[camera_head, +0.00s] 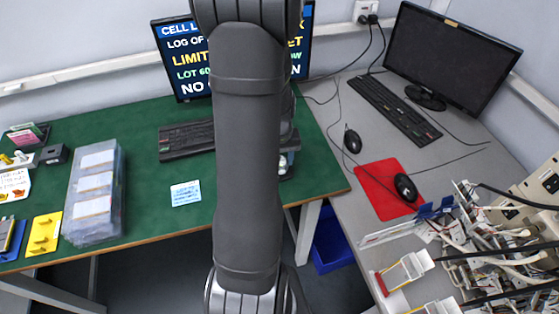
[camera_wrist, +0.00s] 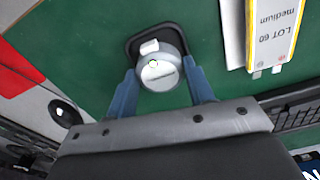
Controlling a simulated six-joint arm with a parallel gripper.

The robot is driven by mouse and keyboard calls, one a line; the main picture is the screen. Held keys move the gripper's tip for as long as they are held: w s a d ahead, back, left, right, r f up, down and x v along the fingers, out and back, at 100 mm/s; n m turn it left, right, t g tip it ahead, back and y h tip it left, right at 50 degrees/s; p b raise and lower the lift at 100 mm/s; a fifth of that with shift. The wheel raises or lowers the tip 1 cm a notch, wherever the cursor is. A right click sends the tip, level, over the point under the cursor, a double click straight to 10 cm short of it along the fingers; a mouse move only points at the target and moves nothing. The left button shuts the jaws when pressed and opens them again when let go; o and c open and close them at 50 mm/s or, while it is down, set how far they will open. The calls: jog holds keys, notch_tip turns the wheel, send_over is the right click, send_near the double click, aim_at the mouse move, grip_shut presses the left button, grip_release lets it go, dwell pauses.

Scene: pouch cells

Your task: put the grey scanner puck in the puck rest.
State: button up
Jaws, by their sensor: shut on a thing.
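The grey scanner puck (camera_wrist: 160,73) is round, with a pale label on its face. It sits between the two blue fingers of my gripper (camera_wrist: 160,80), which is shut on it. A black rounded rim, seemingly the puck rest (camera_wrist: 131,47), shows behind the puck in the wrist view, over the green table. The puck overlaps it, and I cannot tell whether the puck touches it or is above it. In the head view my arm hides most of this area; only a small dark and pale part shows at the arm's right side.
A white and yellow pouch cell marked LOT 60 medium (camera_wrist: 273,32) lies beside the rest. A keyboard (camera_head: 185,140), a light-blue card (camera_head: 186,193) and a clear stack of bags (camera_head: 97,195) are on the green table (camera_head: 150,225). A red mat (camera_head: 372,185) with a mouse (camera_head: 406,187) is right.

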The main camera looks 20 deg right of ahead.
jog(key=shift+f, duration=0.6)
jog(key=shift+f, duration=0.2)
jog(key=o, duration=1.1)
notch_tip(320, 180, up, 12)
jog(key=shift+r, duration=0.2)
jog(key=shift+f, duration=0.1)
